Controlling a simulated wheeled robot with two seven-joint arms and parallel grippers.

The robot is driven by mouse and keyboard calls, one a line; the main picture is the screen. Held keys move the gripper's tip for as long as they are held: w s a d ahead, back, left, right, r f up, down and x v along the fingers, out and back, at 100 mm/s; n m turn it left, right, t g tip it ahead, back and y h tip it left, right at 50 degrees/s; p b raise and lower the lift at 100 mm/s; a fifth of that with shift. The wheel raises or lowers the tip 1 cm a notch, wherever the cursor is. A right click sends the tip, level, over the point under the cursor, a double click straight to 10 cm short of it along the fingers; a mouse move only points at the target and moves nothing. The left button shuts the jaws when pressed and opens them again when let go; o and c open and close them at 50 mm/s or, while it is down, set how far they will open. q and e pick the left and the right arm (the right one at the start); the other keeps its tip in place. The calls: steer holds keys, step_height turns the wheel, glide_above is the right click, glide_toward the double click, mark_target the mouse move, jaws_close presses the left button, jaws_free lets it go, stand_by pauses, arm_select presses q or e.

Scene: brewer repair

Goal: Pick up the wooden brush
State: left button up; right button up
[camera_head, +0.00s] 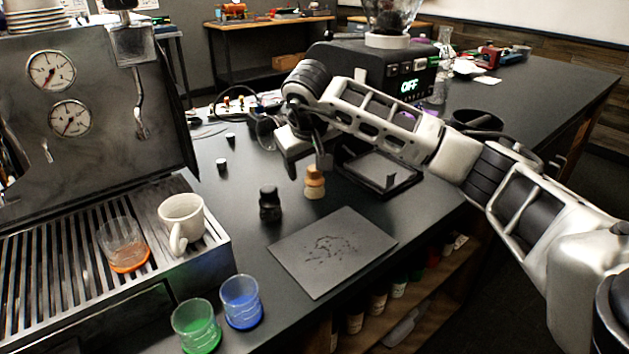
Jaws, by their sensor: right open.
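The wooden brush (314,184) stands upright on the dark counter, light brown with a rounded top and a paler lower part. My right gripper (308,166) reaches in from the right and points down at the brush's top. Its fingers are apart, one to the left of the brush and one close by the top. I cannot tell whether a finger touches it. My left gripper is not in view.
A black tamper-like object (270,204) stands just left of the brush. A grey mat (345,262) with dark grounds lies in front. A black tray (400,183) sits behind right. The espresso machine (85,110), a white cup (182,216) and colored glasses (240,301) are left.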

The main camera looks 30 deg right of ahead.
mark_target(312, 169)
steer(key=x, duration=0.4)
steer(key=shift+s+d, duration=0.1)
steer(key=shift+d, duration=0.05)
steer(key=c, duration=1.1)
steer(key=shift+o, duration=0.2)
steer(key=shift+r, duration=0.15)
